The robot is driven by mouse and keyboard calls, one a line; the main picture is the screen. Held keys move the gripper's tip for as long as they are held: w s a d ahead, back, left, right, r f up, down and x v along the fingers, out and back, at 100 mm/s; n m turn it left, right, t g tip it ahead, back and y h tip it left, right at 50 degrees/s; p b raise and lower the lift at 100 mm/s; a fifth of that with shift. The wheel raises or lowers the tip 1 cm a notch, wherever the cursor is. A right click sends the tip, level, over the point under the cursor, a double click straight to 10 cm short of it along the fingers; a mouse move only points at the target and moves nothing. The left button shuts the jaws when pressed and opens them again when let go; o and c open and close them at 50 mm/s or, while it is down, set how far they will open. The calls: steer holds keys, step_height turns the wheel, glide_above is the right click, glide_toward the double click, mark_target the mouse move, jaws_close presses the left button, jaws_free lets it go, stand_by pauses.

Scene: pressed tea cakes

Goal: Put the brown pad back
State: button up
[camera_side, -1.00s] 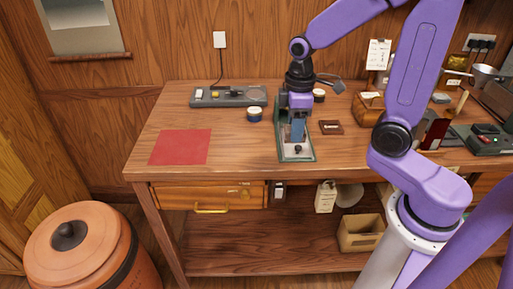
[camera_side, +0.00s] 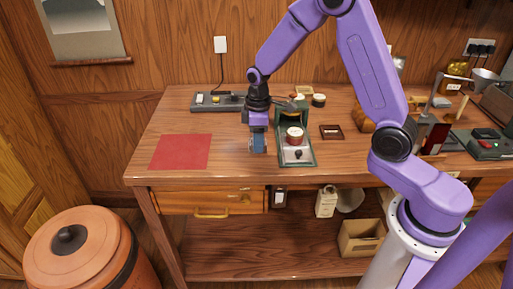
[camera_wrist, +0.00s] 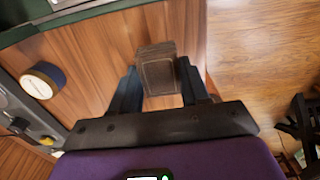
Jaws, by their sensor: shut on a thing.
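A small dark brown flat pad with pale lettering (camera_side: 331,131) lies on the bench, right of the green press (camera_side: 309,158). My gripper (camera_side: 258,150) is above the bench to the left of the press, near the front edge. In the wrist view my gripper (camera_wrist: 160,95) is shut on a grey-brown block (camera_wrist: 157,68) between its fingers. I cannot tell whether this block is a stamp or another pad.
A red mat (camera_side: 181,152) lies at the left of the bench. A grey tray (camera_side: 203,104) is at the back. A blue jar with a white lid (camera_wrist: 42,80) shows in the wrist view. Bare wood lies between mat and press.

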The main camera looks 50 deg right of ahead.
steer(key=shift+w+f, duration=0.15)
steer(key=shift+f, duration=0.85)
steer(key=shift+w+f, duration=0.15)
steer(key=shift+f, duration=0.8)
steer(key=o, duration=1.1)
steer(key=shift+f, duration=0.15)
step_height(320, 180, up, 12)
steer(key=shift+r, duration=0.2)
steer(key=s+a+r+n, duration=0.1)
steer(key=s, duration=0.9)
steer(key=s+a+r+n, duration=0.1)
steer(key=s, duration=1)
steer(key=s+a+n, duration=0.1)
steer(key=s, duration=0.9)
steer(key=shift+s+a+r+n, duration=0.2)
steer(key=shift+a+r+n, duration=0.1)
steer(key=shift+r, duration=0.1)
